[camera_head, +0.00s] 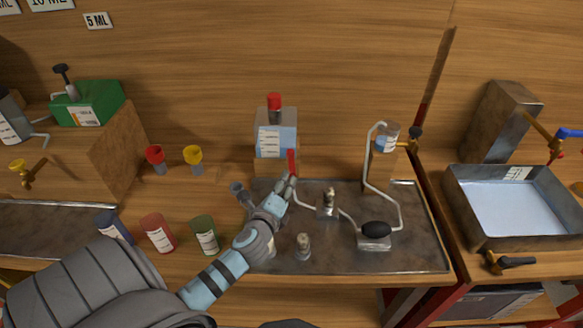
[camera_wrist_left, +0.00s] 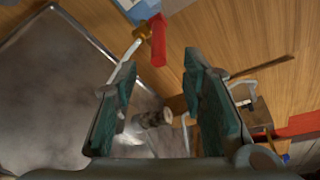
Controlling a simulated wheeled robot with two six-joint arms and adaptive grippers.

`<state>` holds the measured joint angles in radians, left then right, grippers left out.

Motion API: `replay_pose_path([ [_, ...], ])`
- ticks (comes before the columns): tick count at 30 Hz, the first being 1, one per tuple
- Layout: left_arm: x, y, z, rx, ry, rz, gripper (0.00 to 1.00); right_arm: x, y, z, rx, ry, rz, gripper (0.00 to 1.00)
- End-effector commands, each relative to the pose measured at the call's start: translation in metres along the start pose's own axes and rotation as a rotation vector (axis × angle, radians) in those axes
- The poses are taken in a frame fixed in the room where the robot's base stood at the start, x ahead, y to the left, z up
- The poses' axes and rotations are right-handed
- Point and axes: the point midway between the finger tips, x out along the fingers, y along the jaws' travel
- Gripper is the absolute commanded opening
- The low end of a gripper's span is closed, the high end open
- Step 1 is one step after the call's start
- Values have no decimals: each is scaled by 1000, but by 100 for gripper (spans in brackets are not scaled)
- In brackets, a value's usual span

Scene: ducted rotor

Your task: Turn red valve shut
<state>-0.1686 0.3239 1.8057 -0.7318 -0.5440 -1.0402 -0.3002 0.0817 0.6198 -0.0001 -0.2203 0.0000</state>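The red valve handle (camera_head: 291,161) is a short lever at the lower right of the bottle (camera_head: 276,139) with blue liquid and a red cap. In the left wrist view the red handle (camera_wrist_left: 158,40) sits on a brass valve body (camera_wrist_left: 141,32), from which a pale tube leads away. My left gripper (camera_head: 286,184) is just below the handle in the head view. In the left wrist view its two fingers (camera_wrist_left: 160,64) are apart with nothing held, and the handle shows beyond the tips. My right gripper does not show.
A metal tray (camera_head: 341,258) holds small fittings and a black-topped device (camera_head: 375,233); thin tubing joins a second bottle (camera_head: 387,138). Red (camera_head: 159,232) and green (camera_head: 205,234) cans stand left of my arm. A water basin (camera_head: 515,208) stands at right.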

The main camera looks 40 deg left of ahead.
Motion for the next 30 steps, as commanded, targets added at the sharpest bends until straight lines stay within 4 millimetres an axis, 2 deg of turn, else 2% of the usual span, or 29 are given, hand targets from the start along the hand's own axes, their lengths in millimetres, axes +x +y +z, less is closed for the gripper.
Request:
replay_pose_path([
  [1,15,1,0,-1,-3,0,38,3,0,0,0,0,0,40],
  [6,61,2,-1,-5,-2,2,38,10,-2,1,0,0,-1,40],
  [12,96,3,-1,-5,-1,3,38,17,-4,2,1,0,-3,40],
  [16,104,2,-1,-6,0,3,38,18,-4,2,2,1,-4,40],
  [23,105,1,0,-6,0,4,38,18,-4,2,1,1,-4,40],
  [30,105,1,0,-6,1,4,1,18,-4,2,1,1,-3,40],
])
